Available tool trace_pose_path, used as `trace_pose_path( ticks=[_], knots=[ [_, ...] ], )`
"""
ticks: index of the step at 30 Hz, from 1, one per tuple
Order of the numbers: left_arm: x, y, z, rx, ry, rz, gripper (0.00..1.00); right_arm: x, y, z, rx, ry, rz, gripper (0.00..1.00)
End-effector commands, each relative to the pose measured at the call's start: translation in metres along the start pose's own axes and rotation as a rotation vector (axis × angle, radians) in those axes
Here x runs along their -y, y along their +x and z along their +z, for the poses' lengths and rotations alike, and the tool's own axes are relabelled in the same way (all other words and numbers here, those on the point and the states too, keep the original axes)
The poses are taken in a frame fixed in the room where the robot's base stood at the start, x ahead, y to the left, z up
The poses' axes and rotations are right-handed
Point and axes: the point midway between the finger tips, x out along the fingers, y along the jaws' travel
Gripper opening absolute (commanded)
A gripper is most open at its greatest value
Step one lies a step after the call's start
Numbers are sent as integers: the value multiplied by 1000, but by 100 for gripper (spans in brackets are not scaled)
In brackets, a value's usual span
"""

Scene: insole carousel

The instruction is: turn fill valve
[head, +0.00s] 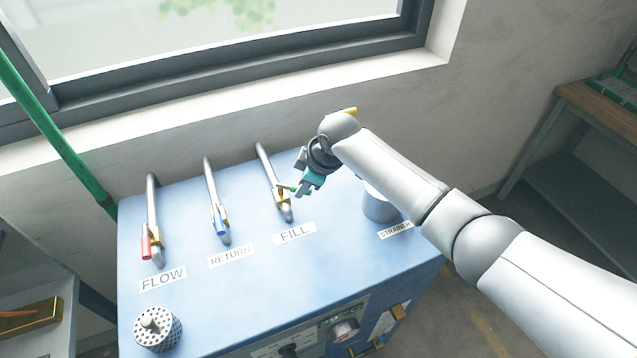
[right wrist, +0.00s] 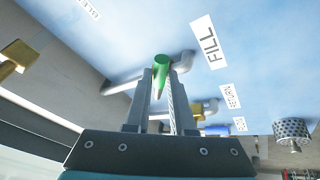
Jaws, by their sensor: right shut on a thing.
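The fill valve is a brass body on a grey pipe (head: 265,165) above the FILL label (head: 295,233), on top of the blue cabinet. Its green handle (right wrist: 161,72) shows in the right wrist view between my finger tips. My right gripper (head: 299,190) is shut on the green handle, reaching in from the right. In the right wrist view my right gripper (right wrist: 163,85) has one finger on each side of the handle. The brass body is partly hidden behind the gripper. My left gripper is not in view.
The return valve (head: 220,220) with a blue handle and the flow valve (head: 150,243) with a red handle stand to the left. A strainer canister (head: 378,207) stands right, below my arm. A perforated cylinder (head: 158,330) stands front left. A window wall is behind.

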Motion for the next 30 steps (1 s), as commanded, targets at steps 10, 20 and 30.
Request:
trace_pose_path(
  ticks=[10, 20, 30],
  knots=[
    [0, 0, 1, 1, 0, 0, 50, 1, 1, -4, 1, 2, 1, 0],
    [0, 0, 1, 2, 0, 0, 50, 1, 1, -3, 1, 1, 1, 44],
    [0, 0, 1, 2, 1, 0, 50, 1, 1, -3, 0, 1, 1, 52]
  ],
)
